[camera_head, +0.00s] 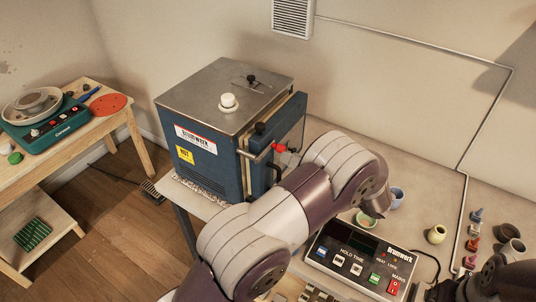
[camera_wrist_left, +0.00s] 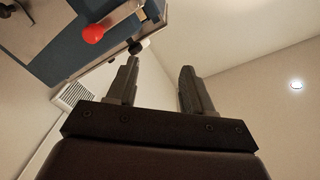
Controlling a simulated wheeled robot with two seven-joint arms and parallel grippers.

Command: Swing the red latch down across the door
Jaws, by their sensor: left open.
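The red latch shows as a red knob (camera_head: 279,148) at the front of the blue kiln (camera_head: 212,150), beside its door (camera_head: 291,122). In the left wrist view the red knob (camera_wrist_left: 93,34) is at the upper left, on a short metal lever. My left gripper (camera_wrist_left: 157,75) is open, with nothing between its fingers. The knob is beyond and left of the fingertips, apart from them. In the head view my left arm passes in front of the kiln's right side and hides its own fingers. Whether the door is fully closed is hard to tell.
A control box (camera_head: 355,258) stands on the table, right of my left arm. Small pots (camera_head: 437,233) and bottles are at the right. A wooden table (camera_head: 75,135) with a pottery wheel stands at the left.

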